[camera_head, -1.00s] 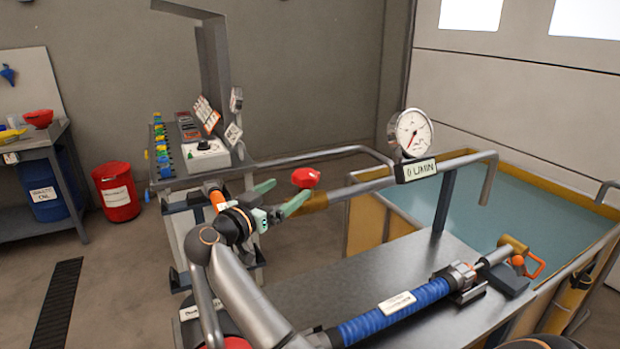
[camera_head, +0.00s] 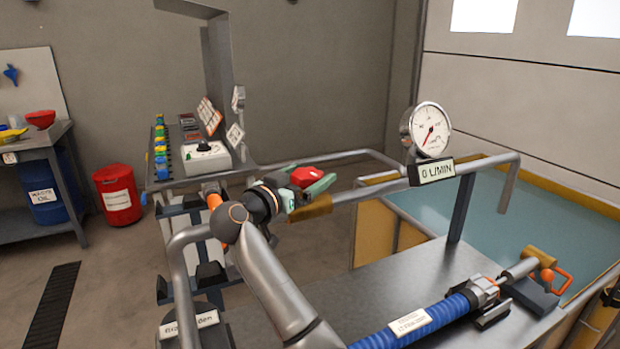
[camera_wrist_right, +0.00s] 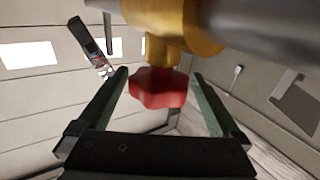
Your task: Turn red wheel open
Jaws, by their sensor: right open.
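The red wheel (camera_head: 307,176) is a small lobed knob on a brass valve body (camera_head: 311,207) in the metal pipe. My right gripper (camera_head: 318,190) is at the wheel, its green fingers pointing to the right in the head view. In the right wrist view the red wheel (camera_wrist_right: 158,88) sits between the two open fingers of the right gripper (camera_wrist_right: 160,90), with a visible gap on each side. The brass valve body (camera_wrist_right: 165,45) shows above it. The left gripper is not in view.
A round gauge (camera_head: 430,130) and a display reading 0 L/MIN (camera_head: 436,170) sit on the pipe to the right. A blue hose (camera_head: 440,312) lies on the grey bench (camera_head: 385,272). A control panel (camera_head: 207,157) stands behind my right arm.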

